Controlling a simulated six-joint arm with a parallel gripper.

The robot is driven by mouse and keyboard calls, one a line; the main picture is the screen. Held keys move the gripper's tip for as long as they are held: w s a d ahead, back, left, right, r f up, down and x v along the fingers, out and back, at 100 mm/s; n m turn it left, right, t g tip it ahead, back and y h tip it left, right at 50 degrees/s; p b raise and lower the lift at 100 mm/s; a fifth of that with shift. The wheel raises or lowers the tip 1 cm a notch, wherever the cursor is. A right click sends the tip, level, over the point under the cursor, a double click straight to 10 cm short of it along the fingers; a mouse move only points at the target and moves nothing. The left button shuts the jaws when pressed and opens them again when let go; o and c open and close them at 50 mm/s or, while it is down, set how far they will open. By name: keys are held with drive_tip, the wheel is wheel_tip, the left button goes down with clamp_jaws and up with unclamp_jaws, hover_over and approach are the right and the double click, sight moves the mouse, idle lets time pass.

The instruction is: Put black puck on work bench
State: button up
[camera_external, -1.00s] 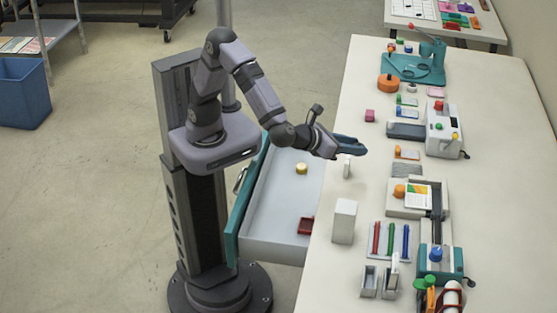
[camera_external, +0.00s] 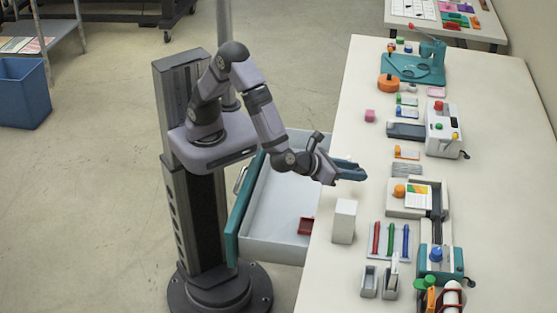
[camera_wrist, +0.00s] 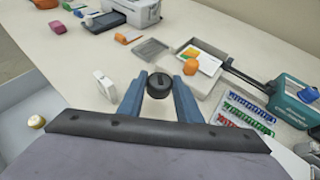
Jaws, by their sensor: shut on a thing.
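The black puck (camera_wrist: 158,80) shows in the wrist view, gripped between the blue fingers of my gripper (camera_wrist: 159,92). In the external view my gripper (camera_external: 350,171) is low over the near edge of the pale work bench (camera_external: 370,100), beside the open drawer. The puck cannot be made out in that view. Whether the puck touches the bench top is hard to tell.
A white upright block (camera_external: 344,221) and a small white piece (camera_wrist: 105,84) stand near my gripper. Machines and stationery line the bench's far side.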

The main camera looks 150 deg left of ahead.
sight(351, 198)
drive_tip(key=shift+f, duration=3.65)
drive_tip(key=shift+f, duration=0.2)
drive_tip(key=o, duration=1)
drive_tip(key=shift+r, duration=0.15)
drive_tip(key=shift+r, duration=0.15)
drive_tip(key=v, duration=1.2)
drive_tip(key=shift+b, duration=0.35)
